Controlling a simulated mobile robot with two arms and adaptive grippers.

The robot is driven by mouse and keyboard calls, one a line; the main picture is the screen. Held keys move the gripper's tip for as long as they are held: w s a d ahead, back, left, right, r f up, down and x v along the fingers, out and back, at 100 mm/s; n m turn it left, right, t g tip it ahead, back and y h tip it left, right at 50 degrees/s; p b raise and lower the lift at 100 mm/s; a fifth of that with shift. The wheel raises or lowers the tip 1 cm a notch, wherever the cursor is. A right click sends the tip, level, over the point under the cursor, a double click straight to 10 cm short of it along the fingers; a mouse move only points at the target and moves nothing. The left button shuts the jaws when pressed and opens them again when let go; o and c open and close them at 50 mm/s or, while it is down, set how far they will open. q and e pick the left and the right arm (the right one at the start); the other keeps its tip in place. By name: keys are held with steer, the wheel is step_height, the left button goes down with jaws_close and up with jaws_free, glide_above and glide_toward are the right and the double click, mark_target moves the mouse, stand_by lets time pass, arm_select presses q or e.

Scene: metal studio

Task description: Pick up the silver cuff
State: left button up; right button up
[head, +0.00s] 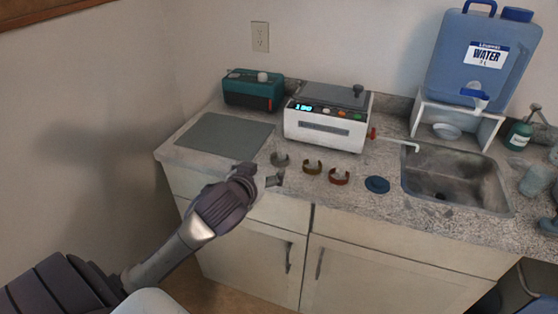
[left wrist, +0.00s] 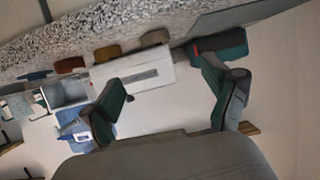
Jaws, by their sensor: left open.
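The silver cuff (head: 280,159) is a small open grey ring. It stands on the speckled counter, in front of the white machine and right of the grey mat. In the left wrist view, which is upside down, it shows as the rightmost cuff (left wrist: 155,38). My left gripper (head: 266,174) is open and empty, just in front of the silver cuff at the counter's front edge, apart from it. In the left wrist view its two fingers (left wrist: 160,72) are spread, with the cuff beyond the gap. My right gripper is not in view.
A brass cuff (head: 312,167), a copper cuff (head: 339,177) and a blue disc (head: 377,184) lie to the right. The white machine (head: 325,132) and teal box (head: 252,91) stand behind. The grey mat (head: 224,136) is bare. The sink (head: 455,180) is at right.

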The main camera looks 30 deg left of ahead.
mark_target(278, 166)
arm_select(q)
steer(key=x, duration=0.6)
steer(key=shift+w+f, duration=0.2)
steer(key=shift+w, duration=0.15)
steer(key=x, duration=0.5)
steer(key=shift+w+d+f+p, duration=0.15)
steer(key=shift+d+p, duration=0.1)
steer(key=shift+p, duration=0.15)
steer(key=shift+c, duration=0.7)
steer(key=c, duration=1.1)
steer(key=shift+o, duration=0.2)
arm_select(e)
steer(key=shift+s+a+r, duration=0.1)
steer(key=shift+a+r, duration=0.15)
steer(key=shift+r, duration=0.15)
